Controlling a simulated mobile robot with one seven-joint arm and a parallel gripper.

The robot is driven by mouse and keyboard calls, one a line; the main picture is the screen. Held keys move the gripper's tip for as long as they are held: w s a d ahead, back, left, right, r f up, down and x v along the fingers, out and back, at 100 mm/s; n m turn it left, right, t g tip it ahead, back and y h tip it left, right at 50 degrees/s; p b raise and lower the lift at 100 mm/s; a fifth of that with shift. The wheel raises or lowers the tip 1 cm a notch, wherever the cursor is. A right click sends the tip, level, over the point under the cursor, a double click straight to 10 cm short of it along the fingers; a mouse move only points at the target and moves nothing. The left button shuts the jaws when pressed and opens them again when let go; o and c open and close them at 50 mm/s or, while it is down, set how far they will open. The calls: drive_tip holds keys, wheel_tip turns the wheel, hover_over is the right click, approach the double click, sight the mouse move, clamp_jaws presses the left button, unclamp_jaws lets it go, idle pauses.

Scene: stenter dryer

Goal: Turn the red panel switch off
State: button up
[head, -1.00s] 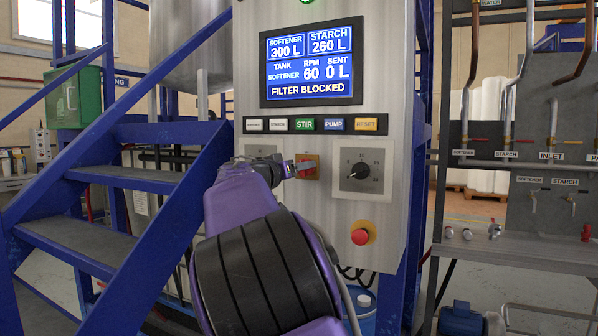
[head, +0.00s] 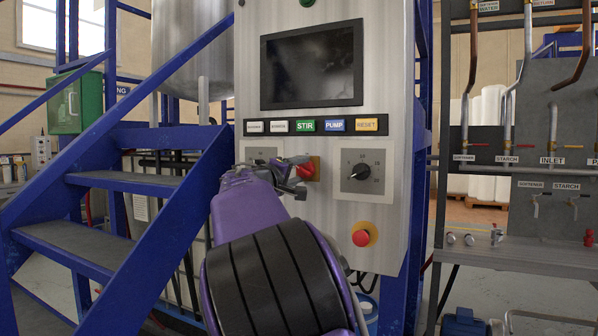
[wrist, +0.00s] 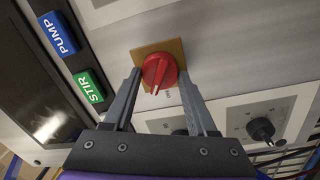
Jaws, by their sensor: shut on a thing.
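The red panel switch (head: 306,170) sits on a yellow plate on the upright steel control panel (head: 325,215), left of a black dial. In the wrist view the red switch (wrist: 159,70) is between my two fingers, its narrow grip slanting toward the gripper. A small label beside it is too small to read surely. My gripper (wrist: 160,88) is shut on the red switch; in the head view my gripper (head: 296,180) reaches it from the lower left, and its near parts hide some of the panel. The panel's screen (head: 312,67) is dark.
A row of labelled buttons, with green STIR (head: 305,126) and blue PUMP (head: 336,125), runs above the switch. The black dial (head: 360,172) is close right, and a red stop button (head: 361,238) is below. Blue stairs (head: 120,190) stand left of my arm.

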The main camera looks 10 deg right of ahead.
drive_tip(key=n, duration=0.7)
drive_tip(key=shift+f+y, duration=0.1)
drive_tip(key=shift+y, duration=0.2)
drive_tip(key=shift+t, duration=0.3)
drive_tip(key=o, duration=1.4)
drive_tip(key=shift+c, duration=0.2)
drive_tip(key=v, duration=1.7)
drive_tip(key=shift+s+a, duration=0.2)
drive_tip(key=shift+d, duration=0.1)
